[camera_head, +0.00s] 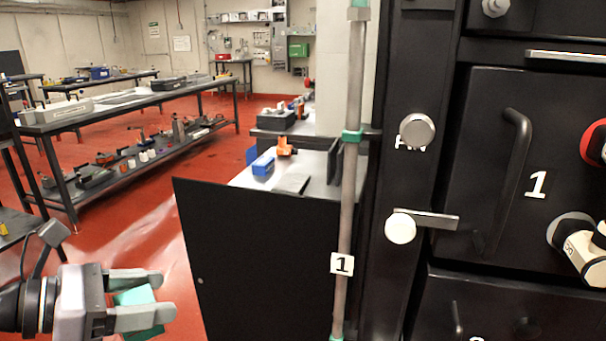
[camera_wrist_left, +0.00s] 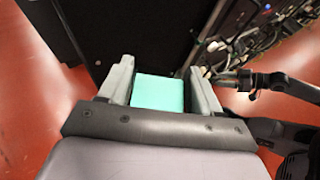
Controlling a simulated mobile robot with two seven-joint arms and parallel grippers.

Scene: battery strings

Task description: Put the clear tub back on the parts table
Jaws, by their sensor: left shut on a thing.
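My left gripper (camera_head: 160,297) is at the lower left of the head view, shut on a teal-green block-like thing (camera_head: 136,299). In the left wrist view the teal thing (camera_wrist_left: 158,92) sits between the two grey fingers, with a flat face showing. It hangs over the red floor, left of a black panel. I cannot make out a clear tub in either view. I cannot tell which table is the parts table.
A black cabinet with a handled drawer (camera_head: 485,170) fills the right side, behind a grey pole (camera_head: 352,190). A black panel (camera_head: 245,260) stands in front of a bench with a blue block (camera_head: 263,165). A long table (camera_head: 130,105) is at the left. Red floor (camera_head: 150,195) lies open between.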

